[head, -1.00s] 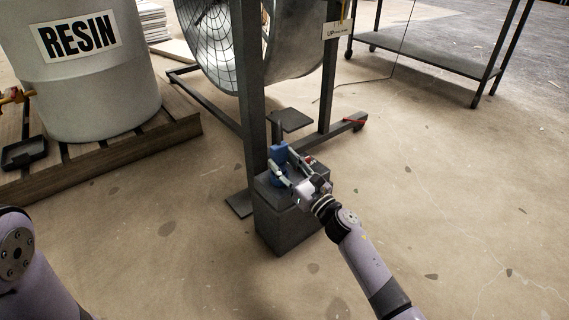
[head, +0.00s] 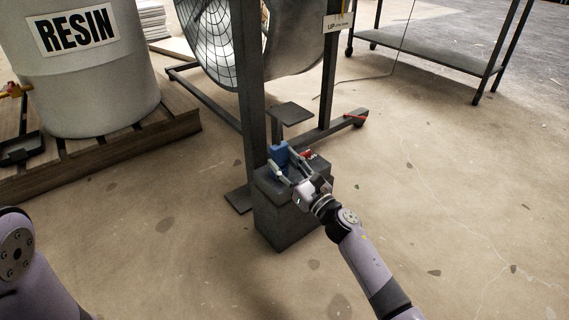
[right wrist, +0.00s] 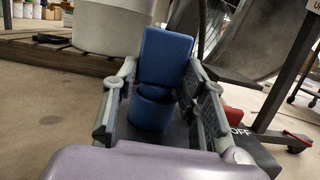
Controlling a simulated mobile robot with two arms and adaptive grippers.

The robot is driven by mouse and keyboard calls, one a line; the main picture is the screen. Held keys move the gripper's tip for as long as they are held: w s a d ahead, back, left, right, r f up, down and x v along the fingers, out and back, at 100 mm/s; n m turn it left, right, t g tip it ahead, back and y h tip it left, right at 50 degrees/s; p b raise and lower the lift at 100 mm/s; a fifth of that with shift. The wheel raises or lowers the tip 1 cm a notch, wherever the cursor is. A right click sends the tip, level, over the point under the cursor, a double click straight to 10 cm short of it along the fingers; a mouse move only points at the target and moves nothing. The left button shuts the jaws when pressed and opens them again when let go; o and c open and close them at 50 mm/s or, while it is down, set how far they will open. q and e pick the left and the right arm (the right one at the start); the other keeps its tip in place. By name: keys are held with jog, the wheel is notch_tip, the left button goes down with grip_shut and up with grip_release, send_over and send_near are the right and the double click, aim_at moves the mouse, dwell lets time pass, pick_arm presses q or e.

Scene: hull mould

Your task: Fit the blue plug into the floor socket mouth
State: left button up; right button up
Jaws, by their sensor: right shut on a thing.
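The blue plug (head: 279,151) stands upright over the top of a dark grey box on the floor (head: 285,227). My right gripper (head: 287,165) is shut on the blue plug, with a finger on each side. In the right wrist view the plug is a blue block (right wrist: 165,56) above a round blue part (right wrist: 152,108), between my right fingers (right wrist: 158,88). The socket mouth is not clearly visible; the plug and fingers cover that part of the box top. I cannot tell how deep the plug sits. My left gripper is out of view.
A red switch (right wrist: 232,119) beside an OFF label is close to the right finger. A dark fan stand post (head: 250,100) and a small plate (head: 292,113) stand just behind the box. The resin drum (head: 85,75) is at left. Floor at right is clear.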

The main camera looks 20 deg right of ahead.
jog(key=shift+f+b, duration=0.3)
jog(key=o, duration=1.3)
jog(key=r+v, duration=0.2)
jog(key=v, duration=1.1)
jog(key=shift+s+r, duration=0.2)
jog(key=shift+s, duration=0.05)
